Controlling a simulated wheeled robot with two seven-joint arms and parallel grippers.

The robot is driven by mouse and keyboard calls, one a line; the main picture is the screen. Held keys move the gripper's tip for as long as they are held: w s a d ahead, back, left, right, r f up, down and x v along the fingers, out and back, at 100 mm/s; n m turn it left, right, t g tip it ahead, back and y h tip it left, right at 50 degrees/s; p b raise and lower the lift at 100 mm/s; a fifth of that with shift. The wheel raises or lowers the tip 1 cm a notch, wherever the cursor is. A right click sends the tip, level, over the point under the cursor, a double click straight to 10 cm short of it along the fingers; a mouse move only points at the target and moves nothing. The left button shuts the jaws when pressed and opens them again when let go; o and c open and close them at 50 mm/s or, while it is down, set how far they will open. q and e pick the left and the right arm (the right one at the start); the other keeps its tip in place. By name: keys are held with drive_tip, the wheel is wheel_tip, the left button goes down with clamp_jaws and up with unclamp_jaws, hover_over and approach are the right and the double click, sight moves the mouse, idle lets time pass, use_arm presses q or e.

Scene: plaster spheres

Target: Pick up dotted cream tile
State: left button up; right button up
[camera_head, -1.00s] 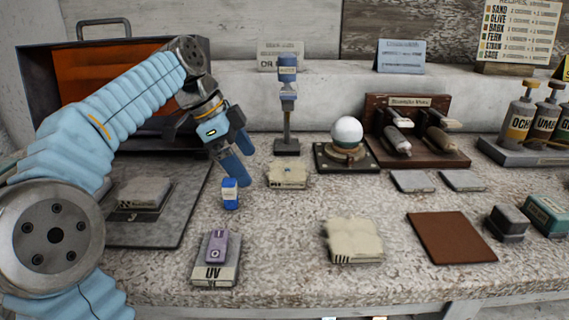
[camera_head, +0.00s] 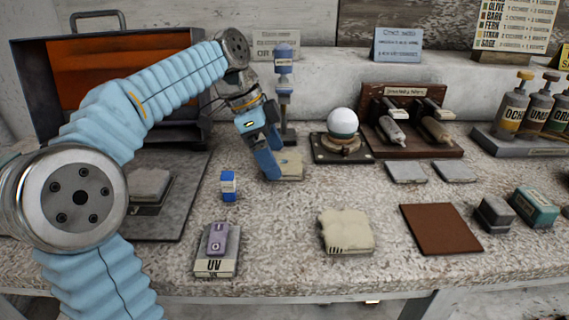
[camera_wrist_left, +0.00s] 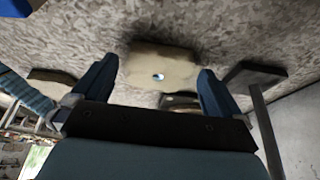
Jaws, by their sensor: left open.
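The dotted cream tile (camera_head: 292,168) lies on the speckled bench in front of the blue-topped stand. My left gripper (camera_head: 268,170) is over the tile's left part in the head view and hides some of it. In the left wrist view the tile (camera_wrist_left: 160,68) shows a small pale-blue and white dot, and it lies between the two open blue fingers of the left gripper (camera_wrist_left: 158,78). No grip on it shows; whether a finger touches it I cannot tell. My right gripper is not in view.
The blue-topped stand (camera_head: 284,95) rises just behind the tile, and a white sphere on a round mount (camera_head: 342,124) stands to its right. A small blue-and-white block (camera_head: 228,186) is at the left front. A thicker cream cloth-like stack (camera_head: 345,231) lies nearer the front edge.

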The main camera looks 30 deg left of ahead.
use_arm(q)
drive_tip(key=shift+w+d+f, duration=0.2)
drive_tip(key=shift+w+d, duration=0.05)
drive_tip(key=shift+d, duration=0.2)
drive_tip(key=shift+w+d+f, duration=0.15)
drive_tip(key=shift+w+d, duration=0.05)
drive_tip(key=shift+d, duration=0.2)
drive_tip(key=shift+f, duration=0.2)
drive_tip(key=c, duration=1.2)
drive_tip(key=shift+r, duration=0.25)
